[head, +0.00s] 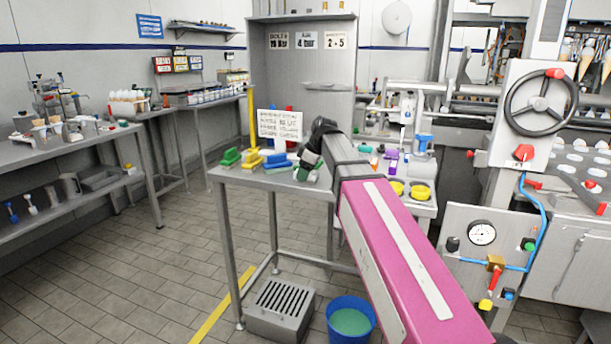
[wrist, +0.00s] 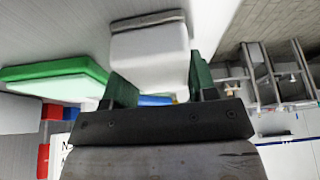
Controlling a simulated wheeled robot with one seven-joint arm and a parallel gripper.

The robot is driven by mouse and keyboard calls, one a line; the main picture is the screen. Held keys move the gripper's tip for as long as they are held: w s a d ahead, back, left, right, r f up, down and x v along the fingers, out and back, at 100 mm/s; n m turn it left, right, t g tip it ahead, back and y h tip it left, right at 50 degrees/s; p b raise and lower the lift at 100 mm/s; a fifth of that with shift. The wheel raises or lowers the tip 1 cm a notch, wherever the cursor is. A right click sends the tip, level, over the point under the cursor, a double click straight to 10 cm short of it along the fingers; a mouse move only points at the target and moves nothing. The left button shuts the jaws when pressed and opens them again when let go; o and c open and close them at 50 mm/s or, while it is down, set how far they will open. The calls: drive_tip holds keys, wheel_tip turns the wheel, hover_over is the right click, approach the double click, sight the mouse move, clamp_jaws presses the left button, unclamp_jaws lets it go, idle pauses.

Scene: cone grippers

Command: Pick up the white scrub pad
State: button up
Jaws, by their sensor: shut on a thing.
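The white scrub pad (wrist: 150,58) is a white block with a grey strip along one edge. In the wrist view it sits between the two dark green fingers of my gripper (wrist: 158,80), which is shut on it. In the head view my gripper (head: 306,168) is low over the right part of the steel table (head: 243,178). The pad cannot be made out there. I cannot tell whether the pad still touches the tabletop.
Green scrub brushes or pads (head: 230,157), a yellow one (head: 253,161) and a blue one (head: 275,161) lie left of my gripper. A written sign (head: 280,125) stands behind them. Yellow bowls (head: 419,192) are to the right. A blue bucket (head: 351,320) stands on the floor.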

drive_tip(key=shift+r, duration=0.45)
wheel_tip(320, 180, up, 4)
drive_tip(key=shift+f, duration=0.25)
drive_tip(key=s+a+r, duration=0.6)
drive_tip(key=s+a, duration=0.1)
drive_tip(key=a, duration=0.1)
drive_tip(key=shift+s+a+r, duration=0.25)
drive_tip(key=shift+s+a, duration=0.1)
drive_tip(key=shift+o, duration=0.3)
